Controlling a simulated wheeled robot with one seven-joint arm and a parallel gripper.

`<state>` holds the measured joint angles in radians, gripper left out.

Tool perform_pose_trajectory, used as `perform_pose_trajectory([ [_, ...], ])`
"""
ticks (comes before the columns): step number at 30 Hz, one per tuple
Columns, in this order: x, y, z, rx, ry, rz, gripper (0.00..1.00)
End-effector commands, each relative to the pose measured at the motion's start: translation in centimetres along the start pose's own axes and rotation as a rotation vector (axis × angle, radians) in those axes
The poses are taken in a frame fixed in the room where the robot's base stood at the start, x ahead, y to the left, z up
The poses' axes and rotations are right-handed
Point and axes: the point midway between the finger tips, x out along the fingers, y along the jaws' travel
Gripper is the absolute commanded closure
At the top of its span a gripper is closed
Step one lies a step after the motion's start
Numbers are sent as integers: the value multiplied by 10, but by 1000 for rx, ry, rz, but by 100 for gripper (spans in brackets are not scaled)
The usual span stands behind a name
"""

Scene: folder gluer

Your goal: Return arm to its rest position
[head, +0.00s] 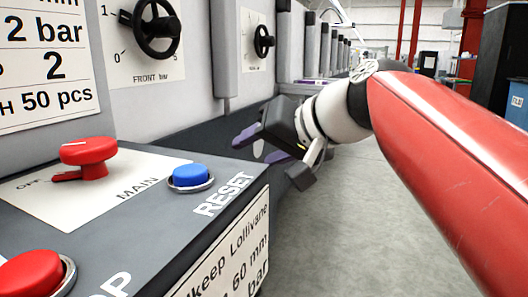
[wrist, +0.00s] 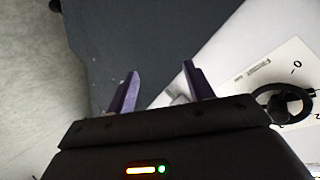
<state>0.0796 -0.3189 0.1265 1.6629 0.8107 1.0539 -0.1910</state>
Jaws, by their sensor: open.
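My gripper (head: 262,145) is in the middle of the head view, at the end of my red and white arm. It is beyond the blue RESET button and beside the machine's side, apart from the panel. Its two purple fingers are spread with nothing between them. In the wrist view my gripper (wrist: 158,88) also shows open and empty, over a dark grey surface and a white panel. What lies directly behind the fingers is partly hidden by the gripper body.
The control panel in front holds a red MAIN switch (head: 88,155), a blue RESET button (head: 190,177) and a red button (head: 32,274). Black handwheels (head: 155,28) (head: 262,41) stick out from the machine. Grey floor (head: 330,240) lies clear at lower right. A black cabinet (head: 500,60) stands far right.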

Motion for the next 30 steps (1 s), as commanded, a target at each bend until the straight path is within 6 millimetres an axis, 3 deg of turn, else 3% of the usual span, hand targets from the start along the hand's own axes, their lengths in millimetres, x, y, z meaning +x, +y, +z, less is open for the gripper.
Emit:
perform_pose_trajectory([
  [1, -2, 25, 30, 7, -29, 88, 48],
  [3, -6, 63, 68, 11, -68, 212, 48],
  [9, -27, 158, 178, -13, -180, 507, 48],
  [12, -38, 192, 222, -37, -228, 607, 48],
  [15, -45, 214, 251, -57, -261, 672, 48],
  [20, -50, 228, 271, -75, -285, 714, 48],
  [30, -50, 229, 272, -75, -287, 716, 48],
])
